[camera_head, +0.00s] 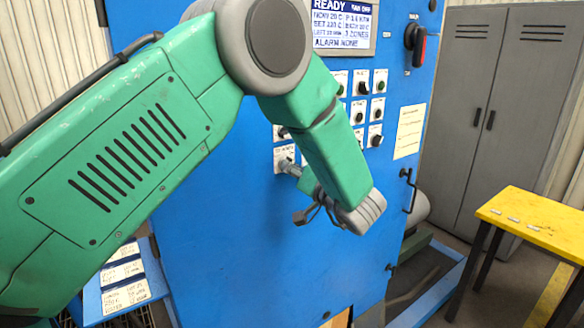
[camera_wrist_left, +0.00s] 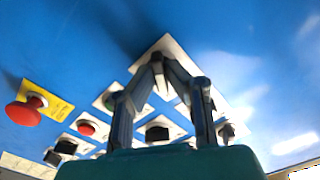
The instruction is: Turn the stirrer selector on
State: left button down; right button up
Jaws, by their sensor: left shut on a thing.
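My left gripper (camera_head: 289,168) reaches the lower left of the control group on the blue cabinet (camera_head: 240,215). In the left wrist view its two fingers (camera_wrist_left: 157,62) converge and are shut on a small knob at a white label plate (camera_wrist_left: 168,44). The same plate shows in the head view (camera_head: 283,153). The knob is mostly hidden by the fingertips, so its turned position cannot be told. The plate's lettering is too small to read, so I cannot confirm it is the stirrer selector. My right gripper is in neither view.
Several buttons and switches sit close by, including a red mushroom button (camera_wrist_left: 24,112) on a yellow plate. A display (camera_head: 341,22) reads READY and ALARM NONE. A red-and-black rotary switch (camera_head: 415,42) is at upper right. A yellow table (camera_head: 535,222) and grey lockers (camera_head: 490,110) stand right.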

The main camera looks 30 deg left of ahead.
pick_arm(q)
jog(key=shift+d, duration=0.1)
dwell(0.3)
jog(key=c, duration=1.6)
grip_release()
jog(key=shift+w, duration=0.2)
jog(key=shift+d, duration=0.1)
jog(key=v, duration=1.2)
jog(key=shift+d, duration=0.15)
jog(key=shift+w+f, duration=0.1)
